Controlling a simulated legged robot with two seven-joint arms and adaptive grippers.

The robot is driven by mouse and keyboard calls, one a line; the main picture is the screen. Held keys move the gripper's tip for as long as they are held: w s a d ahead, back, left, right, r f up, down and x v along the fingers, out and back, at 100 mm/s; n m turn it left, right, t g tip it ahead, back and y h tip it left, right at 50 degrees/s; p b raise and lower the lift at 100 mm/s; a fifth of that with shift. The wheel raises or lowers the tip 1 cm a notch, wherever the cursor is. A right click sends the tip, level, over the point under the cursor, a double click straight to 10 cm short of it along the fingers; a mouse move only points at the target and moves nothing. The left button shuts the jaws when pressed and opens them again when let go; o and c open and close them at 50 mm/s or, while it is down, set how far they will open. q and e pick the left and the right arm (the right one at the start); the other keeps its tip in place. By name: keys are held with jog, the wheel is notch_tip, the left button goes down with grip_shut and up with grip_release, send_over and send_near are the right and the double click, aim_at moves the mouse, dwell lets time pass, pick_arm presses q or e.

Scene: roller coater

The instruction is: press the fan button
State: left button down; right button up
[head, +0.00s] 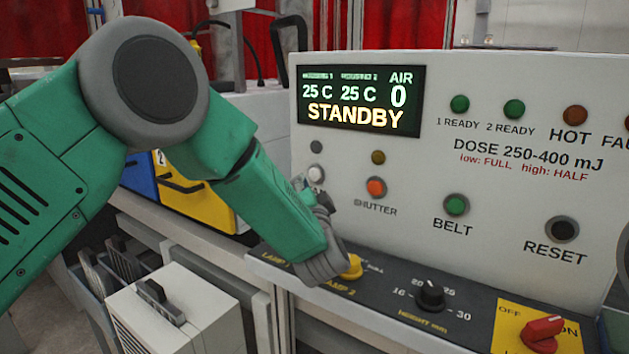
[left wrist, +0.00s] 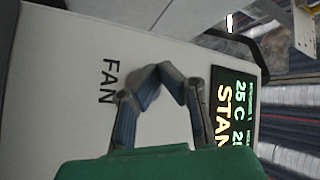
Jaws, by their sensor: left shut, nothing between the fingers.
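The white control panel (head: 440,190) stands in front of me. A pale round button (head: 316,173) is on its left side in the head view, right by my left gripper (head: 303,184). The left wrist view shows the FAN label (left wrist: 108,82) beside my left gripper (left wrist: 162,68), whose fingertips meet, empty, in front of the panel. The fingers mostly hide the pale button there, and I cannot tell whether they touch it. In the head view the FAN label is hidden behind the gripper. My right gripper is not in view.
The display (head: 361,101) reads STANDBY and AIR 0. An orange SHUTTER button (head: 376,187), green BELT button (head: 456,205) and black RESET button (head: 562,229) lie to the right. Below are a yellow knob (head: 352,268), a black height dial (head: 430,294) and a red switch (head: 542,332).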

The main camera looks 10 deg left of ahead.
pick_arm(q)
jog(key=shift+w+d, duration=0.3)
jog(key=shift+w, duration=0.35)
dwell(1.0)
jog(key=shift+w+r, duration=0.15)
jog(key=shift+w, duration=0.1)
jog(key=shift+w+d, duration=0.1)
jog(key=shift+w+d, duration=0.15)
jog(key=shift+w, duration=0.2)
dwell(0.6)
jog(key=shift+s, duration=0.1)
jog(key=shift+s+a+p, duration=0.3)
jog(key=shift+s+p, duration=0.25)
jog(key=shift+s, duration=0.15)
